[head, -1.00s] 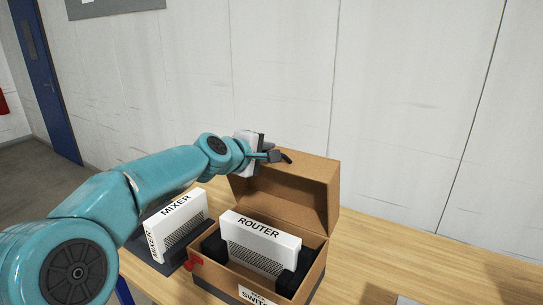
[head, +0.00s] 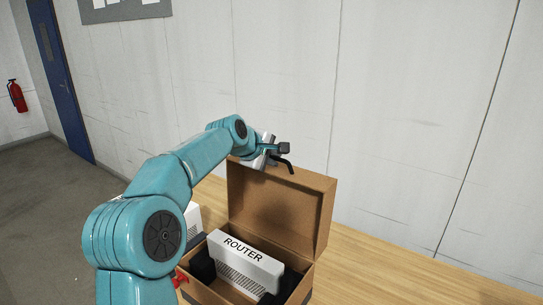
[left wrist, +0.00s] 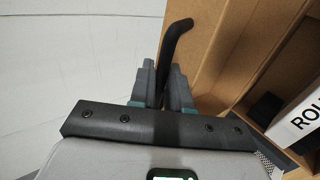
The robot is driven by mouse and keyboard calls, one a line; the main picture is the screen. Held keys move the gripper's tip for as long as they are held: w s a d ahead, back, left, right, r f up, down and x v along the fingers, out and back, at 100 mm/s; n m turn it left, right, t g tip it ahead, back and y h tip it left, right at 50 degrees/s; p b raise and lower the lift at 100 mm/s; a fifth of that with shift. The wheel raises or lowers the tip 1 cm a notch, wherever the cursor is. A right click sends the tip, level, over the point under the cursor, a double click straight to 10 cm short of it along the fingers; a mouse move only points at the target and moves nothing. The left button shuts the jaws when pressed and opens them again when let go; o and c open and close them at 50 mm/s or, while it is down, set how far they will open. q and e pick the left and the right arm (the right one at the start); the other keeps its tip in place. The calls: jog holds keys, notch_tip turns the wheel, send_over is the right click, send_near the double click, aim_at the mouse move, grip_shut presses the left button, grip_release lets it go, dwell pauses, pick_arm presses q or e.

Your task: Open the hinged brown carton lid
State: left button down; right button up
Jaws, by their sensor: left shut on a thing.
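The brown carton (head: 303,290) stands on the wooden table with its hinged lid (head: 280,205) raised, about upright at the back. The lid's inside faces my head camera. The lid also fills the upper middle of the left wrist view (left wrist: 210,60). My left gripper (head: 284,150) is at the lid's top edge, shut on a black bent rod (head: 286,165). The rod sticks out between the fingers (left wrist: 163,85) in the left wrist view (left wrist: 174,40). I cannot tell whether the rod is fixed to the lid. My right gripper is out of view.
A white box marked ROUTER (head: 245,260) sits inside the carton between black pads (head: 202,265). Another white unit (head: 194,220) is partly hidden behind my left arm. The table (head: 375,265) is clear to the right. A wall stands close behind.

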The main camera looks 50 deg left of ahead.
pick_arm(q)
jog(key=shift+w+a+g, duration=0.25)
jog(key=shift+w+g, duration=0.05)
jog(key=shift+w, duration=0.6)
jog(key=c, duration=1.3)
grip_release()
jog(key=shift+f, duration=0.1)
jog(key=shift+s+r, duration=0.25)
jog(key=shift+r, duration=0.05)
jog(key=b+v, duration=0.2)
jog(key=v, duration=1.3)
jog(key=shift+s+r, duration=0.2)
jog(key=shift+s, duration=0.05)
